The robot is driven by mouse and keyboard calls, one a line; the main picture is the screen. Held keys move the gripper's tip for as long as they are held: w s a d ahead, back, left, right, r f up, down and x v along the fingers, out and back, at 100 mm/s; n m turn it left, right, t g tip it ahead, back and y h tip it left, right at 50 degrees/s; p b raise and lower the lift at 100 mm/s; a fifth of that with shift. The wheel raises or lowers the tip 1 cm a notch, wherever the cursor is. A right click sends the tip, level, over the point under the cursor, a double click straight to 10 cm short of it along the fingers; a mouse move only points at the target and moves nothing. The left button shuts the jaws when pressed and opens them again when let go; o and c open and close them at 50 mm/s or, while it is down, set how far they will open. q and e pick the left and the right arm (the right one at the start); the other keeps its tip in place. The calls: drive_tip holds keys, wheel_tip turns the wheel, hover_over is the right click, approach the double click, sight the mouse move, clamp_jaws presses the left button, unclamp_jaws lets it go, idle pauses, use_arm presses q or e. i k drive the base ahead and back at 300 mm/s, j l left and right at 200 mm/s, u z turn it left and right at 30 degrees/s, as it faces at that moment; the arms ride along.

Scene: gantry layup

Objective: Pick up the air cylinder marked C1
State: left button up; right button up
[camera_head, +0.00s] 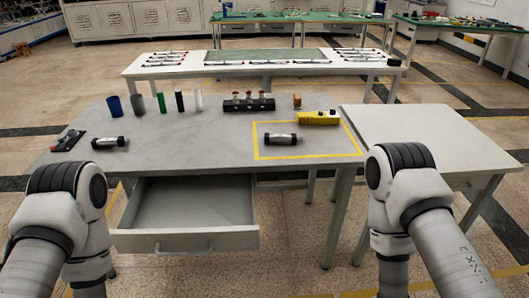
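Two air cylinders with dark bodies and silver ends lie on the grey table. One air cylinder (110,143) lies on the left part of the table. The other air cylinder (283,139) lies inside a yellow taped square (262,154) on the right part. The marks on both are too small to read, so I cannot tell which is C1. My two arms show in the lower left and lower right corners, in front of the table. Neither gripper is in view.
An open, empty drawer (185,243) juts out in front. Blue, green, black and white upright cylinders (161,103) stand at the back left. A black block (249,104) and a yellow device (318,118) stand farther right. A dark tool (68,140) lies at the left edge.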

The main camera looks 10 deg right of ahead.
sight(269, 138)
drive_tip(key=i+l, duration=0.25)
drive_tip(key=l, duration=0.15)
drive_tip(key=i+l, duration=0.25)
drive_tip(key=l, duration=0.2)
drive_tip(key=i+l, duration=0.25)
drive_tip(key=l, duration=0.15)
drive_tip(key=i+l, duration=0.25)
drive_tip(key=l, duration=0.15)
